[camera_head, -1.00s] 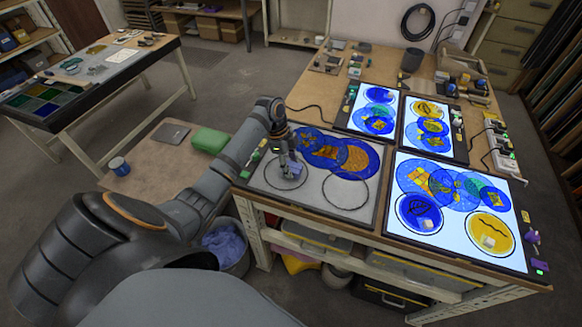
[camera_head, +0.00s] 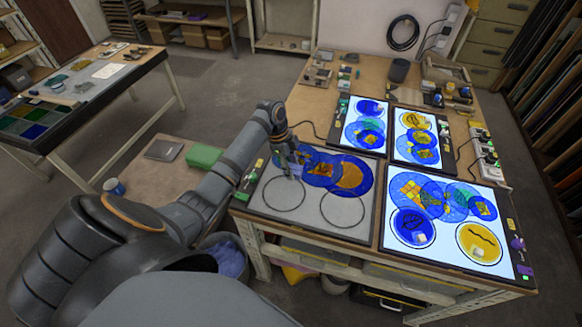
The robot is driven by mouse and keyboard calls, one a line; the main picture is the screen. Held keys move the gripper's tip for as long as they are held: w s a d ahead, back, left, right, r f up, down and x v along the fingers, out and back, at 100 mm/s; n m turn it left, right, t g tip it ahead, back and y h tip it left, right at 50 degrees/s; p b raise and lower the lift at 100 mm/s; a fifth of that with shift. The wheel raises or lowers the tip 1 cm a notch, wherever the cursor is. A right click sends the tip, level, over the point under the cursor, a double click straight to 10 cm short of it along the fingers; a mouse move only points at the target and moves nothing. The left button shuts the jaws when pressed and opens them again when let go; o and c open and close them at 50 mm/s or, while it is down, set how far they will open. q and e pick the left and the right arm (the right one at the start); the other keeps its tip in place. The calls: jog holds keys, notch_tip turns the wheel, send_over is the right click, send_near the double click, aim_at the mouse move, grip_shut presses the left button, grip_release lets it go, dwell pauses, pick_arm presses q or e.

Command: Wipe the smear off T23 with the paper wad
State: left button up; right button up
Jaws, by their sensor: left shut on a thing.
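My left gripper (camera_head: 291,168) points down over the unlit grey panel (camera_head: 317,211) at the table's left front. It is shut on a small pale lavender thing, apparently the paper wad, mostly hidden by the fingers. It hangs near the far edge of the left outlined ring (camera_head: 284,206), beside the overlapping blue and orange glass discs (camera_head: 323,169). I cannot tell whether it touches the glass. No T23 label is readable, and I cannot make out a smear there. My right gripper is not in view.
Lit panels with blue and yellow glass stand to the right, the nearest (camera_head: 388,250) at the front right. A black cup (camera_head: 399,70) and small tools stand at the back. A bin (camera_head: 228,258) with lavender paper stands below the table's left edge. Both outlined rings are empty.

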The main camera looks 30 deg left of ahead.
pick_arm(q)
jog(key=shift+r+p, duration=0.65)
jog(key=shift+r, duration=0.6)
jog(key=shift+s+r+p, duration=0.1)
jog(key=shift+p, duration=0.25)
